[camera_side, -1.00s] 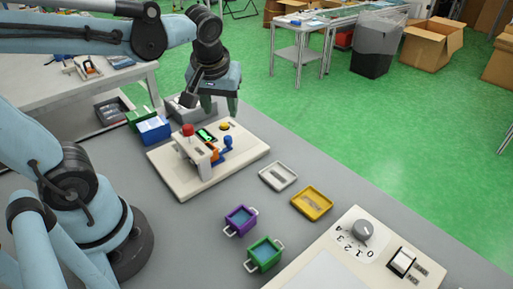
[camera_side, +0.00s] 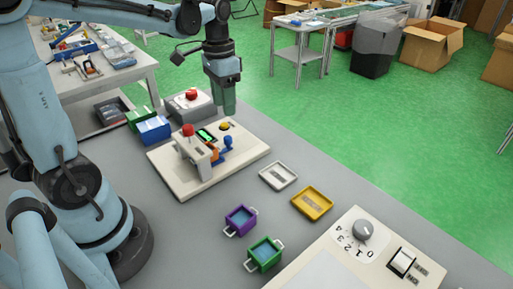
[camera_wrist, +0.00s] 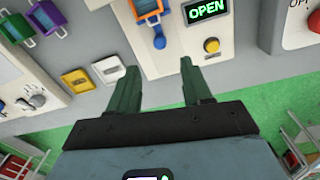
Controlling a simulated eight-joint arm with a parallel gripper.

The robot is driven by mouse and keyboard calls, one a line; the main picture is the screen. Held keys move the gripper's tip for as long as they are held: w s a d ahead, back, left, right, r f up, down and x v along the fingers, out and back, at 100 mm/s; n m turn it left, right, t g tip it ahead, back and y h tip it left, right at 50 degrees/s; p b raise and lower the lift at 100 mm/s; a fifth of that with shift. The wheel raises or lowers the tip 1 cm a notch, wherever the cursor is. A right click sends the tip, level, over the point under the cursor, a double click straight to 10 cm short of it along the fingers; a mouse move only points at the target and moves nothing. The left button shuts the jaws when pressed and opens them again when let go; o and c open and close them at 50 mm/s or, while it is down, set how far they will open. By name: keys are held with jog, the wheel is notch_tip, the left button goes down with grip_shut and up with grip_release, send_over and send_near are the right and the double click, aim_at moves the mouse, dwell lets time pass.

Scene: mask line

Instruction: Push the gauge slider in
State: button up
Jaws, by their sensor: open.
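A cream panel (camera_side: 180,184) on the grey bench carries a block with a red knob (camera_side: 188,130), a green display (camera_side: 206,135), a yellow button (camera_side: 224,126) and a blue handle (camera_side: 228,142) by an orange part. The blue handle (camera_wrist: 159,42) also shows in the wrist view, below the orange frame (camera_wrist: 146,10); which part is the gauge slider is not labelled. The display (camera_wrist: 206,10) reads OPEN. My gripper (camera_side: 226,110) hangs above the panel's far side, open and empty. In the wrist view its fingertips (camera_wrist: 158,68) are apart, with the blue handle ahead between them.
A grey box with a red button (camera_side: 191,95) stands behind the panel. Blue (camera_side: 153,129) and green (camera_side: 139,118) bins are to its left. White (camera_side: 278,176) and yellow (camera_side: 312,203) trays, purple and green handled bins, and a dial panel (camera_side: 345,238) lie toward the front right.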

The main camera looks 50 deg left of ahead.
aim_at(227, 137)
jog(key=f, duration=0.9)
jog(key=shift+d+f, duration=0.2)
jog(key=shift+f, duration=0.05)
grip_shut()
